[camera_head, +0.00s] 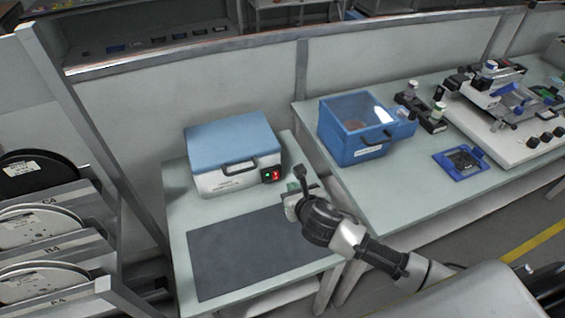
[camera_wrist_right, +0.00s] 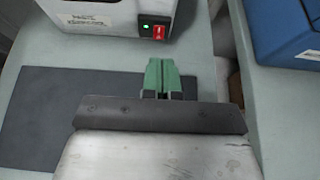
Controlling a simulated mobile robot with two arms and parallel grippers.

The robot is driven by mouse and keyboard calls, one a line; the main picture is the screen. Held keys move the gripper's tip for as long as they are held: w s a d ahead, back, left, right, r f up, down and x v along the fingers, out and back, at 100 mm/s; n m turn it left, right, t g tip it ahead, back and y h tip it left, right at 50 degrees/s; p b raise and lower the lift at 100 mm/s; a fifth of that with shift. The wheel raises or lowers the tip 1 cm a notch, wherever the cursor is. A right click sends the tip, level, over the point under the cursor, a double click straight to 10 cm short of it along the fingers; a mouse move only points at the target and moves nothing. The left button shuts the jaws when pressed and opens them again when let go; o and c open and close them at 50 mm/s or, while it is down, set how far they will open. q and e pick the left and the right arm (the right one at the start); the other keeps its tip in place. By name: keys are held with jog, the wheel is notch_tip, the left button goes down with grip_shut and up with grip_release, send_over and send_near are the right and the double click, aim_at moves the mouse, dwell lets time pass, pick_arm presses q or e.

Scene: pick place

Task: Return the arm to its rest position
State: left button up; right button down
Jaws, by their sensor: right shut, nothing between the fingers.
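My right arm (camera_head: 350,240) reaches in from the lower right of the head view. Its right gripper (camera_head: 292,190) hangs over the right side of the small table, near the dark mat (camera_head: 240,252) and in front of the white box with a blue lid (camera_head: 235,150). In the right wrist view the green fingertips (camera_wrist_right: 161,75) lie against each other, with nothing between them. They point toward the box's front, with its green light and red switch (camera_wrist_right: 159,32). My left gripper is not in view.
A blue bin (camera_head: 355,150) stands on the neighbouring table to the right, beyond a narrow gap. Farther right are a blue tray (camera_head: 462,162) and a white machine (camera_head: 510,115). A rack with reels (camera_head: 40,225) stands at the left. The dark mat is bare.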

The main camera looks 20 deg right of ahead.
jog(key=s+d+m+g, duration=0.2)
jog(key=s+m+g, duration=0.7)
jog(key=s+m, duration=2.1)
jog(key=w+f+m+g, duration=0.1)
jog(key=w+f+m, duration=0.1)
jog(key=f, duration=1.1)
jog(key=w+f+m+g, duration=0.1)
jog(key=f+m, duration=0.1)
jog(key=f, duration=1.1)
jog(key=s+d+f+g, duration=0.1)
jog(key=s+d+f, duration=0.1)
jog(key=s+f, duration=1.4)
jog(key=shift+s+d, duration=0.15)
jog(key=shift+d, duration=0.1)
